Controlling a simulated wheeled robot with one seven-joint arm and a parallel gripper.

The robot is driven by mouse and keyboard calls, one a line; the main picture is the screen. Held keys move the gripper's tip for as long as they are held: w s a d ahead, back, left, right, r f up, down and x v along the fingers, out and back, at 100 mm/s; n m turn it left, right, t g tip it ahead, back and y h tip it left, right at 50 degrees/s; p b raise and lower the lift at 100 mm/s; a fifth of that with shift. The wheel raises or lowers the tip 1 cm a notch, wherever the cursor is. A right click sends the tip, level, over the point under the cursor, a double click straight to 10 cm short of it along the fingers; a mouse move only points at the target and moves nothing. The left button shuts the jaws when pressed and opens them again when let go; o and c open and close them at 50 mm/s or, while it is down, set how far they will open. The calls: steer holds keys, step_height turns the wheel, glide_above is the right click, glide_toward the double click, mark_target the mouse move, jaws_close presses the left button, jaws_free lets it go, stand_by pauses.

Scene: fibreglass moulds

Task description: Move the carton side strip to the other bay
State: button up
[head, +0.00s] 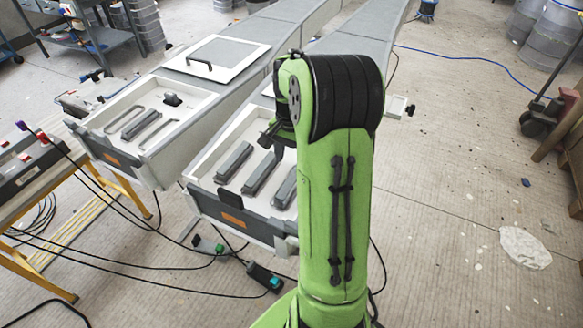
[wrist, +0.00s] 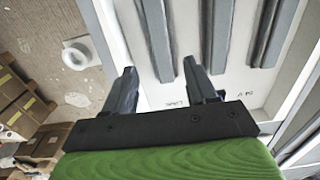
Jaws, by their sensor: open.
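Three long grey strips lie side by side in the right bay (head: 228,206): a left strip (head: 234,160), a middle strip (head: 260,172) and a right strip (head: 285,188). I cannot tell which is the carton side strip. The left bay (head: 112,157) holds a grey strip (head: 141,124) between thin outlined shapes, and a dark knob-like piece (head: 172,99). In the wrist view my gripper (wrist: 160,66) is open and empty, above the bay floor near the ends of grey strips (wrist: 156,35). In the head view my arm hides most of the gripper and part of the right bay.
A white lid (head: 216,56) with a handle lies behind the left bay. A yellow-legged bench (head: 62,176) stands at left, with black cables across the floor. A small box with a green button (head: 267,278) lies in front.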

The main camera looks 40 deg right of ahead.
steer(key=s+a+r+n+t+h, duration=0.1)
steer(key=s+a+r+n, duration=0.15)
steer(key=a+r, duration=0.4)
steer(key=s+a+r+n+t, duration=0.1)
steer(key=s+a+r+n, duration=0.1)
steer(key=a+r+n, duration=0.35)
steer(key=s+a+n+t+y, duration=0.1)
steer(key=s+a+n+t, duration=0.2)
steer(key=s+a+n, duration=0.3)
steer(key=s+a, duration=0.5)
steer(key=shift+t, duration=0.3)
stand_by(0.6)
